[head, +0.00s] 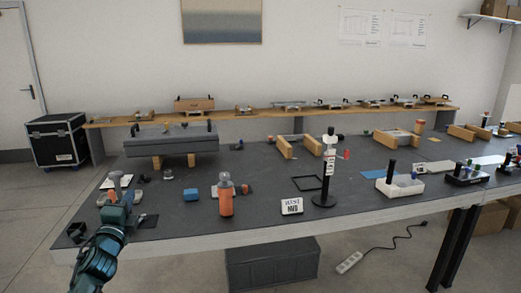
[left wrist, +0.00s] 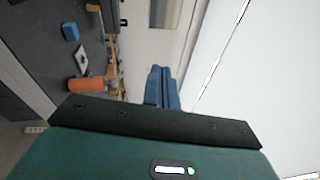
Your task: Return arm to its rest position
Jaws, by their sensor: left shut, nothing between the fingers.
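My left arm, teal and dark, comes in from the lower left of the head view. My left gripper (head: 113,196) is over the left front part of the table, near the edge. In the left wrist view its blue fingers (left wrist: 162,88) are together, with nothing between them. It is apart from the orange bottle (head: 225,198), which stands to its right. My right gripper is not in view.
The long dark table (head: 262,225) holds a blue block (head: 191,194), a small white sign (head: 291,206), a black stand (head: 325,185) and a white tray (head: 400,187). A grey box on wooden blocks (head: 172,143) is behind. Small dark items lie near my left gripper.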

